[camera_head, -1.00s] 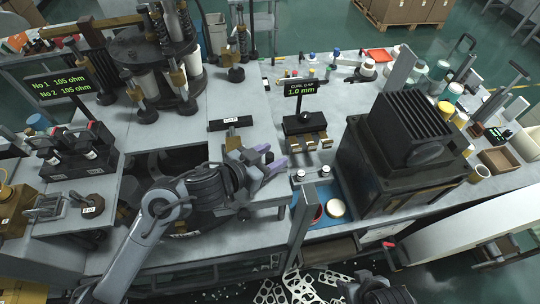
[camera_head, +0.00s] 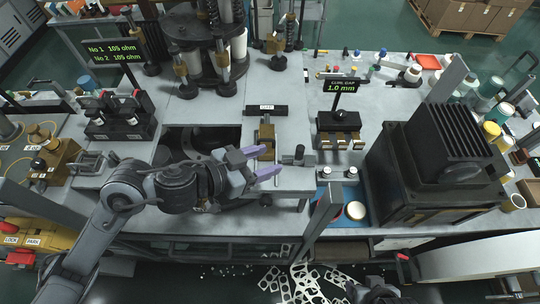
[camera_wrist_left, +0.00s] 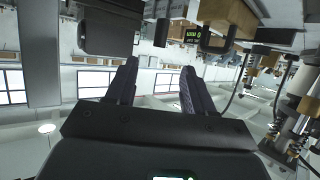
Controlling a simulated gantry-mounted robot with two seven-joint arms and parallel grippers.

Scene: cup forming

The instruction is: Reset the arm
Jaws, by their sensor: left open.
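My left gripper (camera_head: 260,162) reaches in from the left over the front middle of the bench. Its two purple-grey fingers point right and stand apart, with nothing between them. In the left wrist view the same gripper (camera_wrist_left: 158,68) shows both dark fingers spread and empty. My left arm (camera_head: 130,190) is bent above the front left of the bench. It hides part of the dark opening (camera_head: 200,138) in the bench top. My right gripper is not clearly seen.
A brass-and-dark fixture (camera_head: 265,138) stands just beyond the fingers. The curl gap gauge (camera_head: 340,122) is to their right, then a large black finned machine (camera_head: 440,155). A blue tray (camera_head: 352,193) lies in front. A column press (camera_head: 205,60) stands behind.

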